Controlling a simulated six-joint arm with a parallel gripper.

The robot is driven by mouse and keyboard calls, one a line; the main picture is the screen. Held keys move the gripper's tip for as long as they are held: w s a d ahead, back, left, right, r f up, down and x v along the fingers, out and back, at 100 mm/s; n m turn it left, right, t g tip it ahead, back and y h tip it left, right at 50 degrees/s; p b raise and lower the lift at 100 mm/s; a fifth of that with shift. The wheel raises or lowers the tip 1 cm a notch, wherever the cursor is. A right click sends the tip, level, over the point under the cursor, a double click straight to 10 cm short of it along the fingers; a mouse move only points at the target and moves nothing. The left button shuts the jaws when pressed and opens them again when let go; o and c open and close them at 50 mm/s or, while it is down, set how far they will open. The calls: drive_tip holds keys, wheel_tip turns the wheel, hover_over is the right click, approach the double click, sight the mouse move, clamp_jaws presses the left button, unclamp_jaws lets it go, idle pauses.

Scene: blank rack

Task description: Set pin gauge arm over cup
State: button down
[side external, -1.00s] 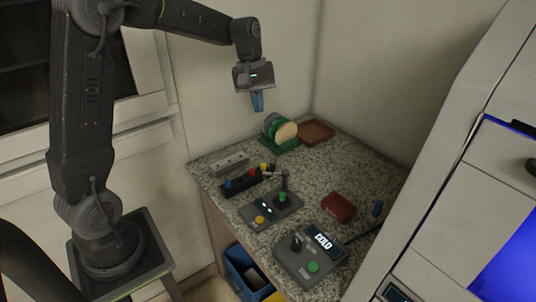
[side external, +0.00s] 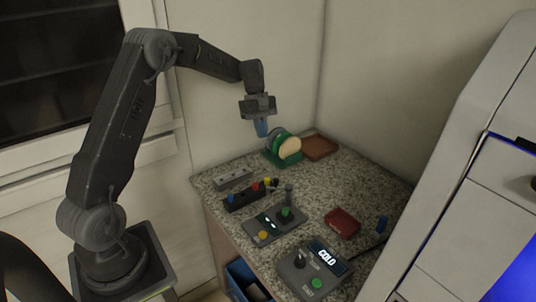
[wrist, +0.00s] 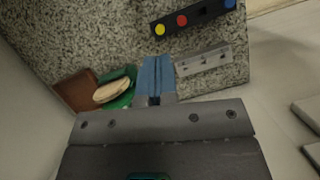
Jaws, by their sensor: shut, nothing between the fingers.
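A grey gauge box (side external: 262,224) sits mid-counter, with two small lights and a yellow button (side external: 262,236). At its back right a dark post with a small head (side external: 289,188) stands close to a green round part (side external: 285,212). I cannot tell the cup from the pin arm here, nor how the arm is turned. My gripper (side external: 262,133) is shut and empty, its blue fingers pointing down above the back of the counter, left of the green rack. In the wrist view the shut blue fingers (wrist: 155,65) show over the granite; the gauge is out of that view.
The green rack (side external: 284,160) holds round discs, with a brown tray (side external: 319,147) behind. A grey block (side external: 233,178) and a black strip with coloured knobs (side external: 245,198) lie left. A red block (side external: 342,222) and a control box reading COLD (side external: 315,270) are right and front.

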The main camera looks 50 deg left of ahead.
drive_tip(key=s+d+f, duration=0.1)
drive_tip(key=d+f, duration=0.6)
drive_tip(key=f, duration=0.2)
drive_tip(key=shift+s, duration=0.25)
drive_tip(key=shift+s+d+n+t, duration=0.25)
drive_tip(key=shift+s+n, duration=0.05)
drive_tip(key=shift+n, duration=0.4)
drive_tip(key=shift+s+d+n+t, duration=0.25)
drive_tip(key=shift+s+n, duration=0.05)
drive_tip(key=shift+n, duration=0.4)
drive_tip(key=shift+s+d+n+t+y, duration=0.35)
drive_tip(key=shift+d+n+t, duration=0.35)
drive_tip(key=shift+n, duration=1.15)
drive_tip(key=shift+s+d+n+t+y, duration=0.35)
drive_tip(key=shift+d+n, duration=0.6)
drive_tip(key=shift+n, duration=0.85)
drive_tip(key=shift+s+d+n+t+y, duration=0.25)
drive_tip(key=shift+d+n+t, duration=0.5)
drive_tip(key=shift+n, duration=1.1)
drive_tip(key=shift+w+d, duration=0.15)
drive_tip(key=shift+d, duration=0.35)
